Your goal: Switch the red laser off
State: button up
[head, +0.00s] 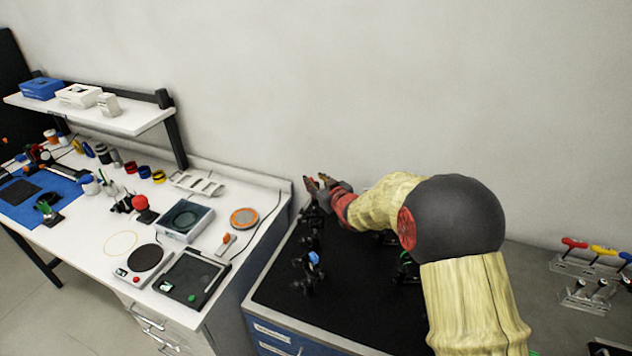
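My gripper (318,183) is at the far left corner of the black optical bench (345,317), above a dark post-mounted device (312,217). The fingers are small and dark in this view, and I cannot tell how far apart they are or whether they touch the device. I cannot tell which device is the red laser; no switch or beam is clear. My arm covers much of the bench's right side.
Another dark mount with a blue part (313,258) stands nearer on the bench. A mount with green parts (406,268) is partly behind my arm. A white table (83,237) with instruments stands left. The bench's front middle is clear.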

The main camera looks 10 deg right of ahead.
jog(key=shift+s, duration=0.1)
jog(key=v, duration=1.2)
jog(key=shift+f, duration=0.1)
jog(key=s+d+f+m+g+h, duration=0.1)
jog(key=s+d+f+g+h, duration=0.25)
jog(key=f, duration=0.45)
jog(key=s+d+m+g+h, duration=0.15)
jog(key=s+d+g, duration=0.25)
jog(key=s, duration=0.8)
jog(key=s+a+r+b, duration=0.1)
jog(key=s+a+r, duration=0.1)
jog(key=s+r, duration=0.2)
jog(key=s+a+r+m+y+b, duration=0.1)
jog(key=s+a+r, duration=0.2)
jog(key=s, duration=0.8)
jog(key=s+a+r+m+g+b, duration=0.1)
jog(key=s+a+r, duration=0.2)
jog(key=s+r, duration=0.2)
jog(key=s, duration=0.3)
jog(key=shift+y, duration=0.4)
